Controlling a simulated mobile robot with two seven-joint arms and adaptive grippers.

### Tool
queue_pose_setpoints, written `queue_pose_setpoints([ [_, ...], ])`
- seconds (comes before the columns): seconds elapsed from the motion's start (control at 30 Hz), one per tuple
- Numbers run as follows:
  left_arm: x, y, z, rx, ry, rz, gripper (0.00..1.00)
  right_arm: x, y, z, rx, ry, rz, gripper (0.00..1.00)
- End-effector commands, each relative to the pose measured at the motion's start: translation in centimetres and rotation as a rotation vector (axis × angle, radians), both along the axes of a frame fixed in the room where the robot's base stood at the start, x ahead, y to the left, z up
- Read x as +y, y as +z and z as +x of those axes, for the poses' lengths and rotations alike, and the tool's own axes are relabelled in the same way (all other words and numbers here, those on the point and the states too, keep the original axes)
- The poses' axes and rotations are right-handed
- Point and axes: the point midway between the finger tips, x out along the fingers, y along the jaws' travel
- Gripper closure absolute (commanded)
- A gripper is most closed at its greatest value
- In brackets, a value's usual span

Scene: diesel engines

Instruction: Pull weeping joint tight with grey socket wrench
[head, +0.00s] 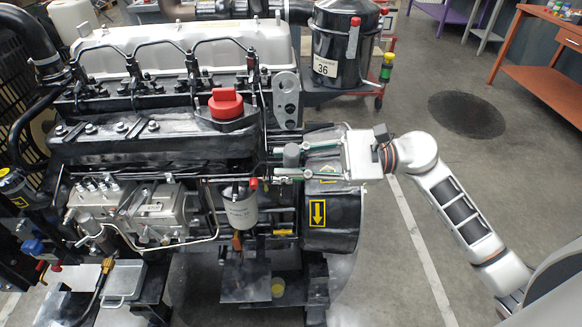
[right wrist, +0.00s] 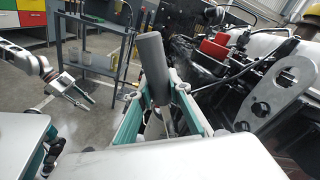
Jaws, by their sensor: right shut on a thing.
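My right gripper (head: 292,160) reaches in from the right at the engine's right end, beside the lifting bracket. It is shut on the grey socket wrench (head: 291,155), whose thick grey handle stands between the fingers. In the right wrist view the wrench (right wrist: 153,65) rises tilted between the green-edged fingers (right wrist: 153,100); its lower end is largely hidden. My left gripper (right wrist: 84,101) shows small at the left of the right wrist view, with its fingers apart and empty. I cannot tell which joint on the engine (head: 160,150) is weeping.
The lifting bracket (head: 287,100) and red filler cap (head: 227,103) stand close to the right gripper. A fuel filter (head: 240,208) hangs below. A black drum (head: 338,60) stands behind. Open floor lies right of the engine, with an orange table (head: 545,60) beyond.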

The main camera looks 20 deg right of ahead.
Motion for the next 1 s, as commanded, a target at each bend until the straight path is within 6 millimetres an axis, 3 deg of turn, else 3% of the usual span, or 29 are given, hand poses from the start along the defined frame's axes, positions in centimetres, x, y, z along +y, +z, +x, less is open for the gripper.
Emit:
queue_pose_setpoints([
  [0.3, -0.2, 0.7, 0.0, -0.005, -0.003, -0.008, 0.73, -0.5, 1.0, 1.7, 0.116, -0.004, 0.034, 1.0],
  [1.0, -0.2, -1.0, -0.9, 0.021, -0.004, -0.006, 0.73, -1.7, 0.6, 1.1, 0.113, -0.001, 0.033, 1.0],
])
